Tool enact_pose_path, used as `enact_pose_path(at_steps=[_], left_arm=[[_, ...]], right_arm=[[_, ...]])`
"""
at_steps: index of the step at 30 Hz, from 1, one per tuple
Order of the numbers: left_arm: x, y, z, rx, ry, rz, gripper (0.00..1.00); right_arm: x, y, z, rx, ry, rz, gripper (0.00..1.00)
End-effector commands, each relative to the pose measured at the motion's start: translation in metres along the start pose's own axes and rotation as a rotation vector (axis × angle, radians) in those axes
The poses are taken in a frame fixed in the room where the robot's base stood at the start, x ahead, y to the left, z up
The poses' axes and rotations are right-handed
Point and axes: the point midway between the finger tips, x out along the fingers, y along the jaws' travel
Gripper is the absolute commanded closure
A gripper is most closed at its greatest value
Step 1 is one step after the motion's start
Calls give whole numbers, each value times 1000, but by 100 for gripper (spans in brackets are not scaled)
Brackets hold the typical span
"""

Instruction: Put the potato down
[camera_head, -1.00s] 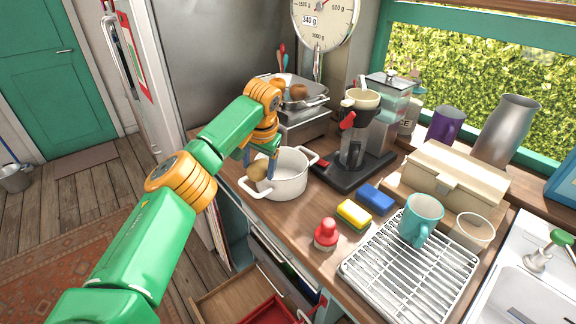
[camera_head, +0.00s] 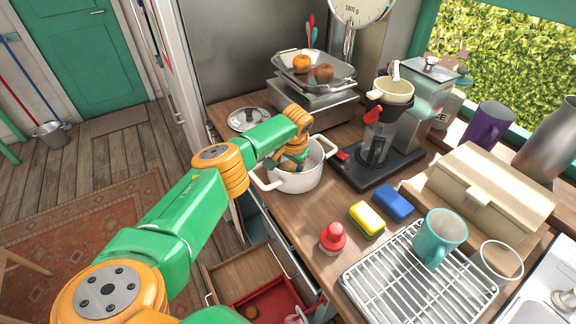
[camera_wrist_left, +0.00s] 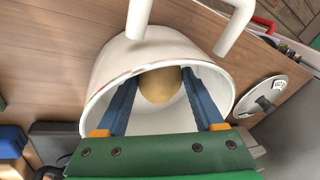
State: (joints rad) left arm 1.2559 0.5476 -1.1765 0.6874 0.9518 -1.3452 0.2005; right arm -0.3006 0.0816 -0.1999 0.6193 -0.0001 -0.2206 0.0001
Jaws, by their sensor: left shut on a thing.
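The potato (camera_wrist_left: 160,85) is a tan, rounded thing between the two blue fingers of my left gripper in the left wrist view. The left gripper (camera_head: 290,165) is shut on it and reaches down into the white pot (camera_head: 299,182). In the left wrist view the pot (camera_wrist_left: 98,82) surrounds the fingers and the potato. Whether the potato touches the pot's bottom cannot be told. In the head view the gripper and pot wall mostly hide the potato. My right gripper is not in view.
A scale (camera_head: 316,108) behind the pot holds an orange fruit (camera_head: 301,64) and a brown one (camera_head: 324,72). A lid (camera_head: 248,118) lies left of it. A coffee maker (camera_head: 378,150) stands right of the pot. An open drawer (camera_head: 245,268) is below.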

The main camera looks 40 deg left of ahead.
Motion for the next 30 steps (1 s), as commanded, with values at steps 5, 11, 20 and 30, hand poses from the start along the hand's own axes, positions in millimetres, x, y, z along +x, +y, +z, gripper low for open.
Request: enact_pose_path(at_steps=[5, 11, 20, 30], left_arm=[[2, 0, 0, 0, 0, 0, 18], [1, 0, 0, 0, 0, 0, 18], [-25, -1, -1, 2, 4, 2, 18], [-97, 1, -1, -1, 6, 1, 18]], right_arm=[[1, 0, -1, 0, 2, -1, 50], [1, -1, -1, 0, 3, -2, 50], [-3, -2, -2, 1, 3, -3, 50], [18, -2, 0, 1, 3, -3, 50]])
